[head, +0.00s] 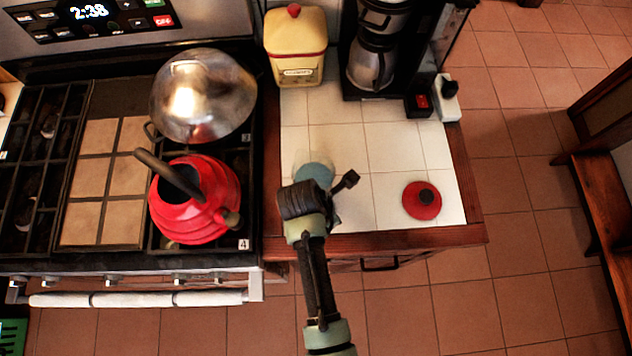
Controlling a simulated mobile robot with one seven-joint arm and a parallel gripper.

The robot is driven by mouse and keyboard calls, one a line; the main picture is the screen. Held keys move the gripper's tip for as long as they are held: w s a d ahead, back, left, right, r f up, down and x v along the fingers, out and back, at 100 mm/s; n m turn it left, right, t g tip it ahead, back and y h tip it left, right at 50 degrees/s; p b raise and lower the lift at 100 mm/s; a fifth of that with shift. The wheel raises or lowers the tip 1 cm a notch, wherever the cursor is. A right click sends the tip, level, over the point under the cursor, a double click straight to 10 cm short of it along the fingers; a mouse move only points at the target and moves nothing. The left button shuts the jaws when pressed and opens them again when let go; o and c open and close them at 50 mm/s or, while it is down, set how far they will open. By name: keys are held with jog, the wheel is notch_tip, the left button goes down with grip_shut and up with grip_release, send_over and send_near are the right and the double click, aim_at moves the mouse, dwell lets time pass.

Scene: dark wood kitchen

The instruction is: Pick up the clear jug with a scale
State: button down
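A clear, bluish see-through vessel (314,173), which looks like the jug, stands on the white tiled counter near its front left part. Its lower part is hidden behind my gripper, and I cannot make out a scale on it. My gripper (322,190) is right at the vessel, on its near side, reaching in from the bottom of the picture. One dark finger sticks out to the right of the vessel. The other finger is not clearly seen, so I cannot tell whether the gripper touches or holds the vessel.
A red lid with a dark knob (421,200) lies on the counter (390,145) to the right. A yellow canister (296,46) and a coffee maker (378,50) stand at the back. On the stove at left are a red kettle (205,215) and a shiny domed pot (203,97).

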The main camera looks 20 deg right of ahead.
jog(key=shift+w+r, duration=0.1)
jog(key=shift+r, duration=0.15)
dwell(0.7)
